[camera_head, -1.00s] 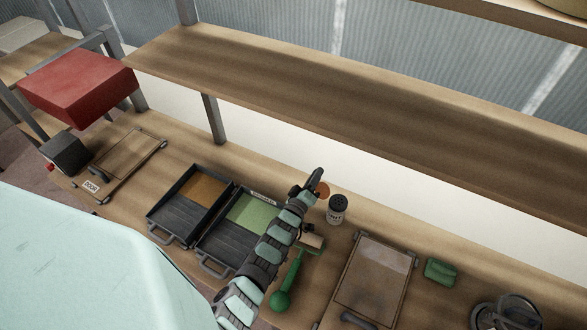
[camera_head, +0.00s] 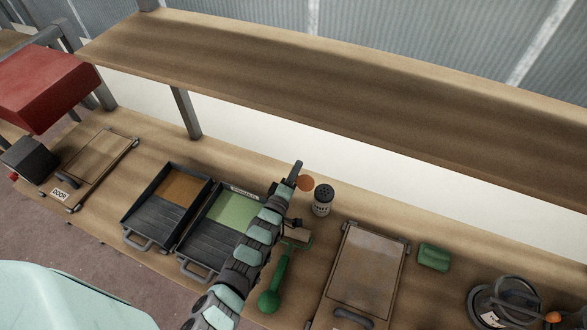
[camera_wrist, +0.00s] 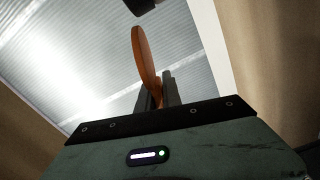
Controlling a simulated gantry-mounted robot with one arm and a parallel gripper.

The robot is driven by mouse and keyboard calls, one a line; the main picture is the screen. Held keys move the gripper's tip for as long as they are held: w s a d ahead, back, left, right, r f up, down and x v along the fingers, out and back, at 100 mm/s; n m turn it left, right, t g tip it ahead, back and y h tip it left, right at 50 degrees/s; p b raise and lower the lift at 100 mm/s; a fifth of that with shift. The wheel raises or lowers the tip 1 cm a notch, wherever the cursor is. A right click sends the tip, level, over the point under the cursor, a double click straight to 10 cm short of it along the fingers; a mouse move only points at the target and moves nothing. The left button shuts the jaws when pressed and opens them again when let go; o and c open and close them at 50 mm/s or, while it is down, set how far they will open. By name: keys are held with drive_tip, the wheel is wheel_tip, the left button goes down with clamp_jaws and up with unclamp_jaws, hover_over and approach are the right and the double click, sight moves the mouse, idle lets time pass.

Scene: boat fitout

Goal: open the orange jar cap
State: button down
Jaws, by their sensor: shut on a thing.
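An orange disc-like piece, seemingly the orange cap (camera_head: 306,183), is at the tip of my gripper (camera_head: 296,177). In the wrist view the orange cap (camera_wrist: 143,55) stands nearly edge-on, and its narrow lower part sits between the two dark fingers of my gripper (camera_wrist: 158,92). The fingers are shut on it. No jar body shows below the cap in either view; my arm hides the area under it, so I cannot tell whether the cap is on a jar.
A shaker with a dark perforated top (camera_head: 322,203) stands close right of the cap. Two dark trays (camera_head: 150,228) lie left of my arm, a green-handled tool (camera_head: 272,292) right of it. A framed panel (camera_head: 362,270) and green block (camera_head: 434,257) are farther right. A shelf (camera_head: 330,90) overhangs behind.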

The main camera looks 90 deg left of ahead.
drive_tip(key=c, duration=1.5)
unclamp_jaws()
drive_tip(key=v, duration=1.1)
drive_tip(key=shift+p, duration=0.3)
drive_tip(key=shift+w, duration=0.1)
